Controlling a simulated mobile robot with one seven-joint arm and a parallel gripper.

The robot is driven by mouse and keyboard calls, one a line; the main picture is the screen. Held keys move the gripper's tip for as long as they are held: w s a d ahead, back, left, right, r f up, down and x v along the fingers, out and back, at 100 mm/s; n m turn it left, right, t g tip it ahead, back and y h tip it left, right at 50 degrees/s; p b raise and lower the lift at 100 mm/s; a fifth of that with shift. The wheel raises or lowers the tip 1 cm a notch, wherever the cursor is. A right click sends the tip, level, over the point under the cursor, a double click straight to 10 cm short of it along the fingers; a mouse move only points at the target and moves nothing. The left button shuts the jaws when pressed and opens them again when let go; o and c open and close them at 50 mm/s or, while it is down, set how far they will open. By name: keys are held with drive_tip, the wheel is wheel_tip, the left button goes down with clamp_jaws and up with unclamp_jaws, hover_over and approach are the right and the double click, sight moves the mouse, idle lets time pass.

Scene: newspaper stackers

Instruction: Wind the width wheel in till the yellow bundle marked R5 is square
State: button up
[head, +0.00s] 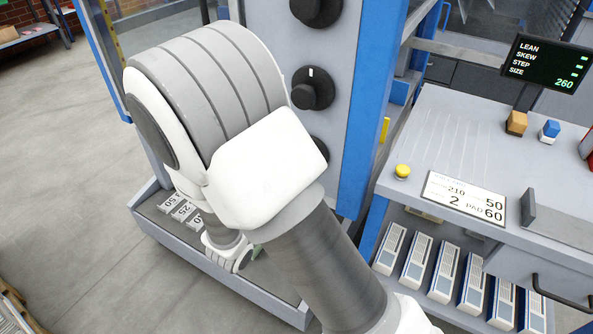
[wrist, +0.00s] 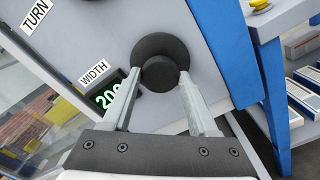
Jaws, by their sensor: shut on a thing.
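In the wrist view, the black round width wheel (wrist: 160,43) stands out from a grey panel. My gripper (wrist: 160,75) is shut on its hub, one finger on each side. A WIDTH label (wrist: 95,73) and a green-lit readout (wrist: 108,95) are to the left; the readout starts with 20, its end partly hidden by a finger. In the head view my arm hides the gripper and part of the panel. A yellowish patch (wrist: 52,97) shows behind the clear guard, but I cannot make out an R5 mark or whether it is square.
A screen (head: 545,65) lists LEAN, SKEW and STEP with green marks and SIZE 260. Other black knobs (head: 312,88) sit on the panel. A blue post (head: 370,120) and a bench (head: 450,125) with a yellow button (head: 402,171) and printed card (head: 463,197) stand to the right.

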idle(0.3)
drive_tip(key=o, duration=1.4)
drive_tip(key=p+v, duration=0.3)
drive_tip(key=v, duration=1.4)
drive_tip(key=shift+s+a, duration=0.15)
drive_tip(key=shift+p, duration=0.3)
drive_tip(key=shift+c, duration=0.2)
